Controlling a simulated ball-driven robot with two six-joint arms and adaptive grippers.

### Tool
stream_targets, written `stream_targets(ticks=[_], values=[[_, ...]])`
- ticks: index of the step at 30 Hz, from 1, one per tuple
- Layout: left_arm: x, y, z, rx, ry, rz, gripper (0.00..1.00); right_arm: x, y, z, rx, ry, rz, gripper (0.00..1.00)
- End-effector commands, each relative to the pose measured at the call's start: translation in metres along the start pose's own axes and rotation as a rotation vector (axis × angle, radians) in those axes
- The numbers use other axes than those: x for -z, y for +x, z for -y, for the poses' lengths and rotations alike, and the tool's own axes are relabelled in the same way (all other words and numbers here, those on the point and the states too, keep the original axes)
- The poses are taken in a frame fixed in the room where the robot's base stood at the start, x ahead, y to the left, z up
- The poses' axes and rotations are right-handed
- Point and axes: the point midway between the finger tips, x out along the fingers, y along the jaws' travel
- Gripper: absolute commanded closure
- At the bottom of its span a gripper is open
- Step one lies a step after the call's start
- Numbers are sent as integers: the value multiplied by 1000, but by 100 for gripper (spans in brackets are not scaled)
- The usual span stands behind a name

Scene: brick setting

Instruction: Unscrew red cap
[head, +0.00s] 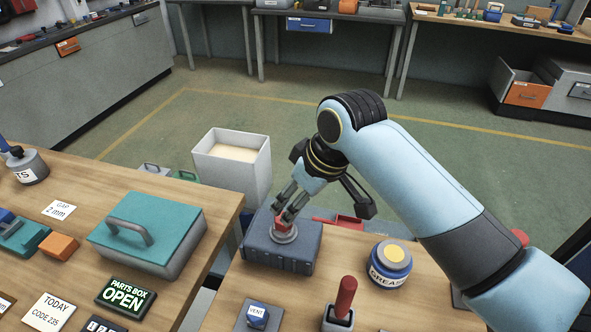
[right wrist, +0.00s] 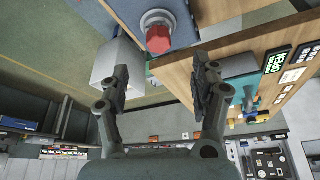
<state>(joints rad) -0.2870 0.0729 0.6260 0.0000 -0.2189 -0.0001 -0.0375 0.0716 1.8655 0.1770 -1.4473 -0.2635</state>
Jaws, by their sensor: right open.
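A red cap (head: 281,223) sits on a round grey collar (head: 286,236) on top of a dark blue-grey box (head: 279,258), on the right-hand workbench. My right gripper (head: 325,213) is open above the box, with one finger partly in front of the cap and the other out to the right. In the right wrist view the red cap (right wrist: 158,39) and its collar show beyond the two spread fingertips (right wrist: 163,72), with nothing between the fingers. Whether a finger touches the cap is unclear. My left gripper is out of view.
A teal-lidded parts box (head: 150,225) sits on the left bench, across a gap.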

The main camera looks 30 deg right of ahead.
Motion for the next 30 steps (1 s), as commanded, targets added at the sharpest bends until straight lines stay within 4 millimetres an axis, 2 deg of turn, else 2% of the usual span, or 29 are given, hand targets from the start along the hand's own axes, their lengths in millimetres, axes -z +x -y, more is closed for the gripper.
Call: stream_targets(ticks=[5,9,13,17,21,25,30], values=[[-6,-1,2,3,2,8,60,0,8,0,1,1,1,36],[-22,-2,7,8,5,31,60,-1,29,1,2,2,3,36],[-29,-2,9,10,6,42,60,0,55,1,2,1,3,36],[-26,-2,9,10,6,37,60,-1,78,0,1,1,3,36],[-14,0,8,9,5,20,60,0,97,0,1,1,2,36],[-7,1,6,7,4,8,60,0,106,0,1,0,1,36],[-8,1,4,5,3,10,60,0,108,0,0,0,0,36]])
